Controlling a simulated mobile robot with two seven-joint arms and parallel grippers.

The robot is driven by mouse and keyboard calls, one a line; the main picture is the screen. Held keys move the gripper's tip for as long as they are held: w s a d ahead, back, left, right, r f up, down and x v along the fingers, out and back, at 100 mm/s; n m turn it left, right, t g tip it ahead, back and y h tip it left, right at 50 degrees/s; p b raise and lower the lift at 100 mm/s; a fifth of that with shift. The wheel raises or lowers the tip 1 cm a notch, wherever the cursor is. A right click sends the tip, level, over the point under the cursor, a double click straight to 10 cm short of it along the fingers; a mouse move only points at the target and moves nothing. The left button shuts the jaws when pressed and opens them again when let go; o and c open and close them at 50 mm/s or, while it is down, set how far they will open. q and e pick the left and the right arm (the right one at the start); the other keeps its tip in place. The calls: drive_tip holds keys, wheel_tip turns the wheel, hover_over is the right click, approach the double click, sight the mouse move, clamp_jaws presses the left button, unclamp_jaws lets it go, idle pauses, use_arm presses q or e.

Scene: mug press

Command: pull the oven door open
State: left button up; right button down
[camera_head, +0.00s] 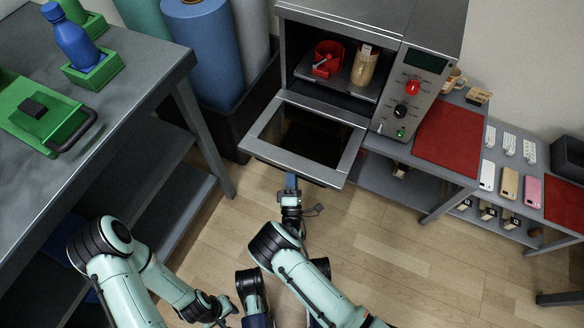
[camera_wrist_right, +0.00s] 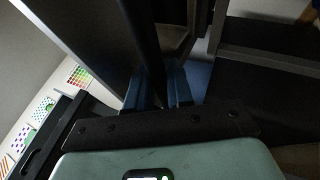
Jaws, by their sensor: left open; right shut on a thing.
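The oven (camera_head: 385,22) stands at the back centre. Its door (camera_head: 350,155) is swung down, far open, with a dark glass pane in a grey frame. Inside the oven a red cup (camera_head: 327,60) and a tan cylindrical item (camera_head: 364,66) stand on a tray. My right gripper (camera_head: 291,183) is at the door's front edge, shut on its handle. In the right wrist view the blue fingers (camera_wrist_right: 160,88) close around a dark bar; the grip is partly hidden. My left gripper (camera_head: 217,310) is open and empty, low in the picture, away from the oven.
A grey table (camera_head: 150,70) at left holds a green tray (camera_head: 40,110) and a blue bottle (camera_head: 70,38). Blue and green rolls stand behind. Right of the oven is a low bench with a red mat (camera_head: 447,140) and phones. Wooden floor (camera_head: 420,255) is clear at right.

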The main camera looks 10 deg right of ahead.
use_arm(q)
drive_tip(key=shift+s, duration=0.15)
use_arm(e)
drive_tip(key=shift+w+d+f, duration=0.1)
drive_tip(key=shift+f, duration=0.1)
drive_tip(key=c, duration=1.1)
unclamp_jaws()
